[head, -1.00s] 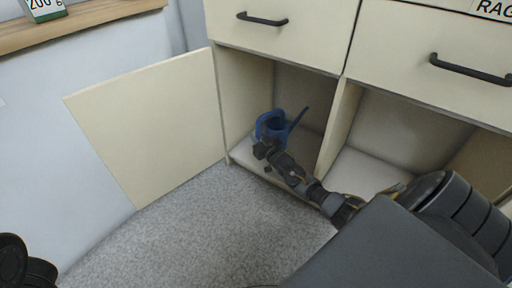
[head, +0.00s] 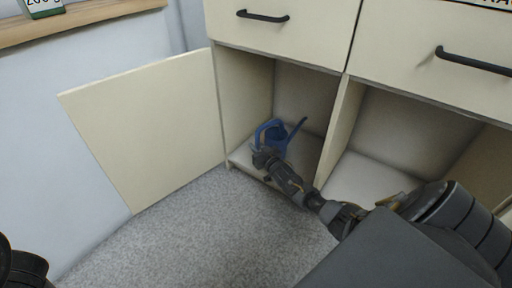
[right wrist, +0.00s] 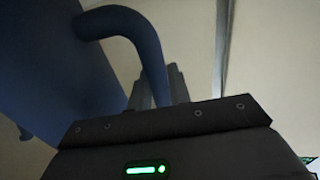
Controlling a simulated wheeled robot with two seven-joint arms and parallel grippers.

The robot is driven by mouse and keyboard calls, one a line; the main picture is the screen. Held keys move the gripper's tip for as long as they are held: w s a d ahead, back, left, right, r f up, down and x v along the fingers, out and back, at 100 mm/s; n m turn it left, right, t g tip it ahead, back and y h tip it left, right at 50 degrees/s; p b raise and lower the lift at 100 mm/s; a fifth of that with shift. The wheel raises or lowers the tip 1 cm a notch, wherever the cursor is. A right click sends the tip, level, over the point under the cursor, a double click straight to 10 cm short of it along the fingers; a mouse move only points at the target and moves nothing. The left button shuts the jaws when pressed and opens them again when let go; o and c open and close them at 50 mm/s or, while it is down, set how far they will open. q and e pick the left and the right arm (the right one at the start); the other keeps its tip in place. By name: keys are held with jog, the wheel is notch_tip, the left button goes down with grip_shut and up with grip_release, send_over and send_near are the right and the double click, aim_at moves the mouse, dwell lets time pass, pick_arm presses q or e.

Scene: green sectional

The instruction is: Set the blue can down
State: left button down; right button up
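The blue can (head: 276,141), a watering can with a loop handle and a long spout pointing up to the right, is inside the left cabinet compartment, low over its floor (head: 240,155). It looks upright. I cannot tell whether its base touches the floor. My right gripper (head: 262,157) reaches in from the front right and is at the can's handle. In the right wrist view, the fingers (right wrist: 160,88) are close together on the blue handle (right wrist: 140,35), with the can's body (right wrist: 60,70) at left. My left gripper is not in view; only dark arm parts show at lower left.
The open cabinet door (head: 150,130) stands out to the left. A divider (head: 338,135) separates the can's compartment from an open one at right. Drawers with black handles (head: 262,17) are above. A wooden shelf (head: 90,20) is at upper left. The grey floor (head: 200,230) is clear.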

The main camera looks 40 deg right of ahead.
jog(key=o, duration=0.4)
jog(key=shift+r, duration=0.1)
jog(key=shift+o, duration=0.2)
